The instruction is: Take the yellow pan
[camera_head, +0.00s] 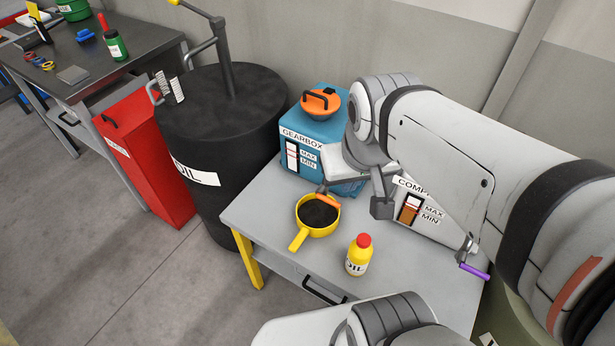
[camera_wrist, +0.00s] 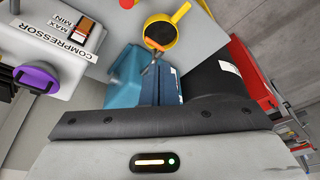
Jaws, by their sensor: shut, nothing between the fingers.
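The yellow pan (camera_head: 306,233) stands on the grey table with dark contents inside, its handle pointing to the front left. It also shows at the top of the wrist view (camera_wrist: 180,15). My gripper (camera_head: 328,201) is shut and empty. Its orange tips are at the pan's far side, overlapping the rim in the picture; I cannot tell whether they touch it. The tips also show just below the pan in the wrist view (camera_wrist: 156,60). The pan's handle is clear of the gripper.
A yellow oil bottle (camera_head: 358,256) with a red cap stands right of the pan. Behind are the blue gearbox (camera_head: 292,160) and the compressor (camera_head: 440,233), partly hidden by my arm. A black oil drum (camera_head: 215,120) stands left of the grey table (camera_head: 258,205).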

